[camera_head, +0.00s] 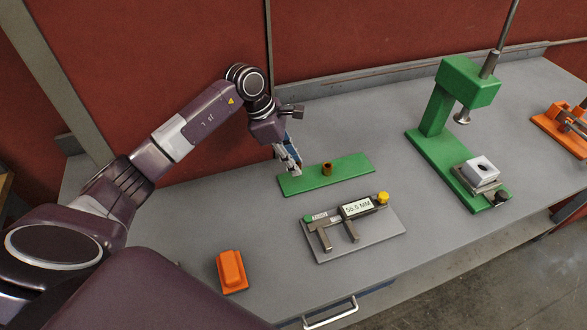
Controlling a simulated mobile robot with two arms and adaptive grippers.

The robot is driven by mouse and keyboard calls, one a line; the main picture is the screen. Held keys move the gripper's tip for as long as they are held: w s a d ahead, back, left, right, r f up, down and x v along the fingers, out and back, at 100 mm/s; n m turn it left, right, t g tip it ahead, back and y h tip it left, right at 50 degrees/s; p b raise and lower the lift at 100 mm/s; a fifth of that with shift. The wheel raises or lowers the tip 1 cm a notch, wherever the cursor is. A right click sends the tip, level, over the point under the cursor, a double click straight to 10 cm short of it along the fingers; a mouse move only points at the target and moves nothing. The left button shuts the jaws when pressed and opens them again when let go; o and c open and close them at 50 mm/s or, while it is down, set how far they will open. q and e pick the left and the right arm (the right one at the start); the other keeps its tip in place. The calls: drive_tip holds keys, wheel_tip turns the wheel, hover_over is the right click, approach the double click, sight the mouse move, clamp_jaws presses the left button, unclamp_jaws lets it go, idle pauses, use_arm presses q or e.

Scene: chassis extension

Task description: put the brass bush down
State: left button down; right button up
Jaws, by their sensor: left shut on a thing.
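My left gripper (291,162) comes down from above over the left part of the green mat (350,167). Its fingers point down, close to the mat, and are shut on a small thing. The fingers mostly hide that thing, so I cannot tell from this view what it is or whether it touches the mat. A brown-gold bush (327,169) with a dark bore stands upright on the mat, to the right of the fingers and apart from them. My right gripper is not in view.
A caliper (351,220) with a lit display lies on a grey plate (386,232) in front of the mat. An orange block (231,271) is at the front left. A green press (437,113) stands at the right, beside an orange fixture (561,127).

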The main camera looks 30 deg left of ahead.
use_arm(q)
wheel_tip(320, 180, down, 4)
drive_tip(key=shift+r+p, duration=0.25)
drive_tip(key=shift+p, duration=0.2)
drive_tip(key=shift+f, duration=0.1)
drive_tip(key=shift+f, duration=0.15)
drive_tip(key=c, duration=1.7)
unclamp_jaws()
